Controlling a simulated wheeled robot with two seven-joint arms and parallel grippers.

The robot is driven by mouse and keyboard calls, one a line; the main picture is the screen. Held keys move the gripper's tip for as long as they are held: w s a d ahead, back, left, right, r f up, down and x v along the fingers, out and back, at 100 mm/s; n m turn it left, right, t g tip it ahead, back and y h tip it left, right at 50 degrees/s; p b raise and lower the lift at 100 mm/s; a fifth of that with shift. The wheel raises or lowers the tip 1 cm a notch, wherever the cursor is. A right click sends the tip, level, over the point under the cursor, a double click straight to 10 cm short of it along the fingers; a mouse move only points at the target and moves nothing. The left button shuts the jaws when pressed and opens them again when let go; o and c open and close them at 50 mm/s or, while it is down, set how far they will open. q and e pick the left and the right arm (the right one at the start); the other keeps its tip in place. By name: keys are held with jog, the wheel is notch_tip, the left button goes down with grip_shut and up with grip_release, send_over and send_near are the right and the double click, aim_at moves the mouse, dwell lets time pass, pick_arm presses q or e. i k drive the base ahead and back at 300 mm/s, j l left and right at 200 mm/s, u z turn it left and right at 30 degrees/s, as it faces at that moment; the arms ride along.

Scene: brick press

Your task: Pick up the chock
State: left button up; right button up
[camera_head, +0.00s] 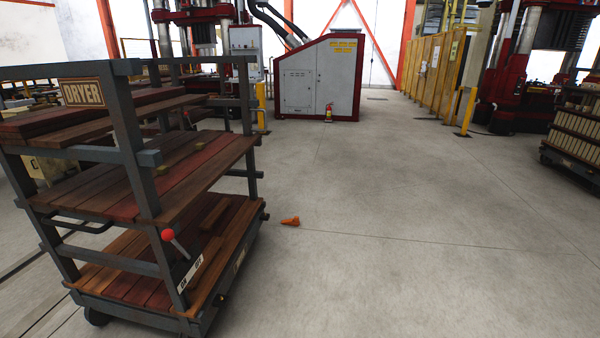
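A small orange chock (290,221) lies on the concrete floor. It is just right of the lower right corner of the dryer cart and appears apart from it. Nothing covers the chock in this view. Neither of my grippers shows in the head view.
The dryer cart (127,119) with wooden plank shelves fills the left side; a red-knobbed lever (168,235) sticks out from it. Open floor (420,240) lies to the right. A loaded brick cart (577,140) stands at the right edge. A red-and-grey cabinet (318,80) stands behind.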

aim_at(290, 221)
jog(key=i+l+z, duration=0.1)
jog(key=i+z, duration=0.2)
jog(key=i, duration=2.4)
